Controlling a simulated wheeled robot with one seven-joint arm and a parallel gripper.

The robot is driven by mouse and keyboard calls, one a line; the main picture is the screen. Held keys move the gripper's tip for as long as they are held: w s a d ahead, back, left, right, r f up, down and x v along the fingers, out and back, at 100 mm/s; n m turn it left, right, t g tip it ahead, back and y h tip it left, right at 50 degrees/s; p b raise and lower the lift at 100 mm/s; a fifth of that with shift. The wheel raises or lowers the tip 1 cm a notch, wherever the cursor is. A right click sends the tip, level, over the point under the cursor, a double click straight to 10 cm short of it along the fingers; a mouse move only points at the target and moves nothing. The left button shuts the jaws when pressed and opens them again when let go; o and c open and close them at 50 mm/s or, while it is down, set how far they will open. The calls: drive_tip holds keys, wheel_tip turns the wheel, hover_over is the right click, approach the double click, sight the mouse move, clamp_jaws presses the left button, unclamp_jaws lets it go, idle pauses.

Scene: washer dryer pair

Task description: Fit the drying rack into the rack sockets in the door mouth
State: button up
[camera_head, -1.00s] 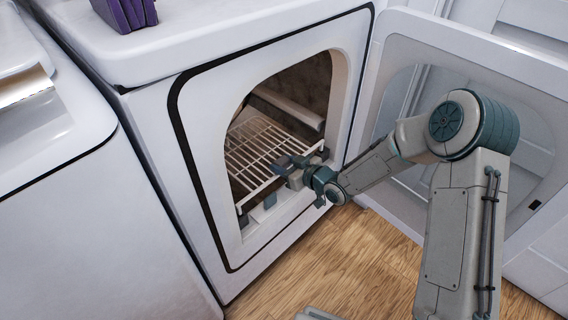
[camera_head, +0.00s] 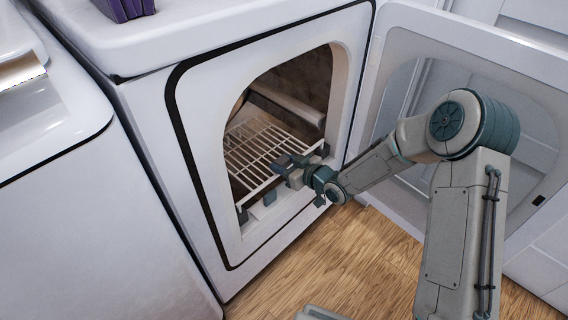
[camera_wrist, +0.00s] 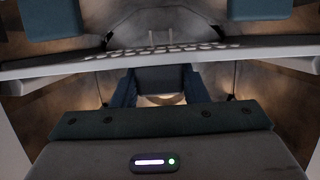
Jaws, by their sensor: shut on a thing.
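The white wire drying rack (camera_head: 262,152) lies roughly level inside the dryer's door mouth (camera_head: 232,128). My gripper (camera_head: 284,166) is at the rack's front edge, toward the right, and is shut on it. In the wrist view the rack's front bar (camera_wrist: 60,68) runs across the picture beyond my gripper (camera_wrist: 158,85). A grey-blue socket block (camera_head: 270,198) shows at the lower lip of the mouth, and another (camera_head: 243,215) sits near its left corner. Blue-grey blocks also show at the top of the wrist view (camera_wrist: 48,18). Whether the rack's ends sit in the sockets cannot be told.
The dryer door (camera_head: 462,48) stands open to the right, behind my arm. A second white appliance (camera_head: 75,215) is at the left. A purple object (camera_head: 125,8) stands on the dryer top. The wooden floor (camera_head: 335,262) in front is clear.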

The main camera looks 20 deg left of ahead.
drive_tip(key=shift+f, duration=0.15)
drive_tip(key=shift+f+b, duration=0.7)
drive_tip(key=shift+b, duration=0.05)
drive_tip(key=shift+f, duration=0.1)
idle(0.3)
drive_tip(key=shift+f+b, duration=0.4)
drive_tip(key=shift+f, duration=0.05)
drive_tip(key=o, duration=1.1)
drive_tip(key=shift+c, duration=0.2)
drive_tip(key=p+v, duration=0.5)
drive_tip(key=v, duration=0.8)
drive_tip(key=shift+s+d, duration=0.25)
drive_tip(key=shift+d, duration=0.05)
drive_tip(key=shift+r, duration=0.1)
